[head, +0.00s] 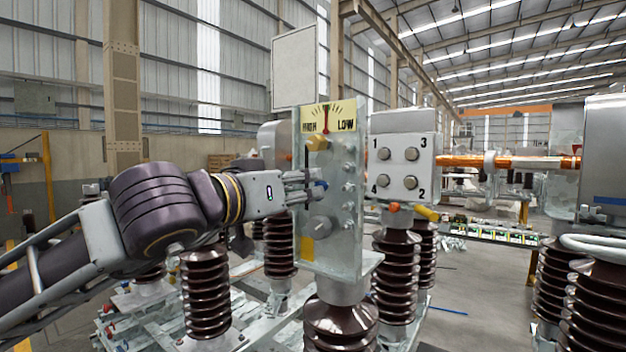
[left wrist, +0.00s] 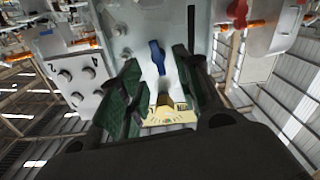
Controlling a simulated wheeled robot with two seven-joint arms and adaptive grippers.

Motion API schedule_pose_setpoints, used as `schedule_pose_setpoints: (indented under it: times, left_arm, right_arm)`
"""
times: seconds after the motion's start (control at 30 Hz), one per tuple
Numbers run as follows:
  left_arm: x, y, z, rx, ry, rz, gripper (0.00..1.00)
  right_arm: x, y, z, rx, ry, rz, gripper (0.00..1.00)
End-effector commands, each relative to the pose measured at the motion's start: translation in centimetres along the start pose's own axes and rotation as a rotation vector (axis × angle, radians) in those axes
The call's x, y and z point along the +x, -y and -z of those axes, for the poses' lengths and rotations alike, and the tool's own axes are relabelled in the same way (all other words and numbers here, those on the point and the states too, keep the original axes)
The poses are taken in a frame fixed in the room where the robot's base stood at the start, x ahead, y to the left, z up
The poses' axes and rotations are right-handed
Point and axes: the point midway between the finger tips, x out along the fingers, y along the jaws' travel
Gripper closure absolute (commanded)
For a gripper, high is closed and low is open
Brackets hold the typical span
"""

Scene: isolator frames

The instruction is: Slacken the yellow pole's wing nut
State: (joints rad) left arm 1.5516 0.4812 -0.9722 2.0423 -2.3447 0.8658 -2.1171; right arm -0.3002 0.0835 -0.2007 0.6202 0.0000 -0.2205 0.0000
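A pale upright panel (head: 342,240) carries a HIGH/LOW gauge (head: 326,118) at its top. Just below the gauge is a yellow wing-like knob (head: 318,143); a yellow piece (left wrist: 164,101) also shows by the gauge in the left wrist view. Lower on the panel is a blue wing-like knob (head: 322,186), and below it a grey knob (head: 320,226). My left gripper (head: 308,186) is at the panel, level with the blue knob. In the left wrist view its fingers (left wrist: 158,85) are apart, with the blue knob (left wrist: 157,57) between their lines. Contact cannot be told. My right gripper is not in view.
A grey box (head: 402,150) with numbered bolts stands right of the panel, with an orange knob (head: 394,207) and a yellow cylinder (head: 427,213) below it. Brown ribbed insulators (head: 205,290) stand underneath. A copper bar (head: 460,160) runs right.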

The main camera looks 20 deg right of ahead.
Motion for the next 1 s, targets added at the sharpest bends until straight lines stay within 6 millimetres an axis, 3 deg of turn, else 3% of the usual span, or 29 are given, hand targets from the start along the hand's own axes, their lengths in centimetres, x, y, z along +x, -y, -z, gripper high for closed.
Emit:
schedule_pose_setpoints:
  times: [0.4, 0.83, 1.0]
  left_arm:
    - [3.5, 0.0, 0.1, -0.001, 0.001, 0.000, 0.66]
    - [3.9, 0.0, -0.1, 0.001, 0.000, 0.000, 0.66]
    - [3.9, 0.0, 0.0, 0.001, 0.000, 0.000, 0.88]
  right_arm:
    - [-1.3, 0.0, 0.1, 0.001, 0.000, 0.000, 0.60]
    - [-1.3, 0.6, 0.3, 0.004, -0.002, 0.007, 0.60]
    - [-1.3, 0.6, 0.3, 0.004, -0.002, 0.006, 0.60]
